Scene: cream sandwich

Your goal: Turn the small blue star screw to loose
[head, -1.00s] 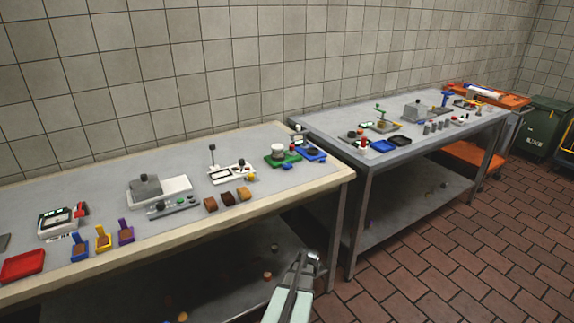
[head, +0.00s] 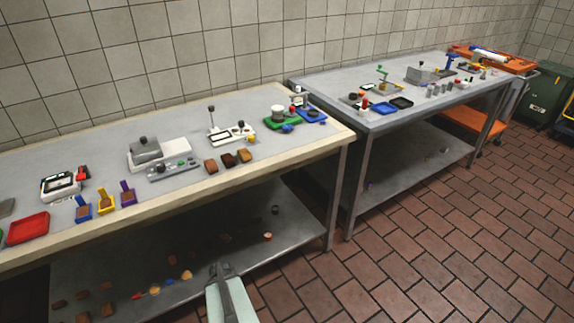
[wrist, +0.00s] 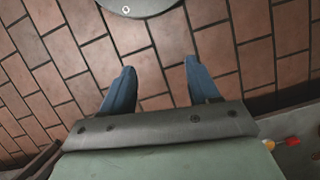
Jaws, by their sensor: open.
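A small blue piece (head: 287,128) sits on the near table, at the front edge of a green plate (head: 273,120). It looks like the blue star screw, but it is too small for its shape to be sure. A larger blue plate (head: 312,117) lies just right of it. My gripper (head: 220,268) is low in front of the near table, below its top and well apart from the blue piece. In the wrist view my gripper (wrist: 158,68) has its two fingers spread, with only floor between them.
The near table (head: 110,150) also carries a grey device (head: 147,150), brown blocks (head: 228,160) and a red tray (head: 27,228). Its lower shelf holds scattered small parts. A second table (head: 340,82) stands to the right. The tiled floor (head: 420,230) in front is clear.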

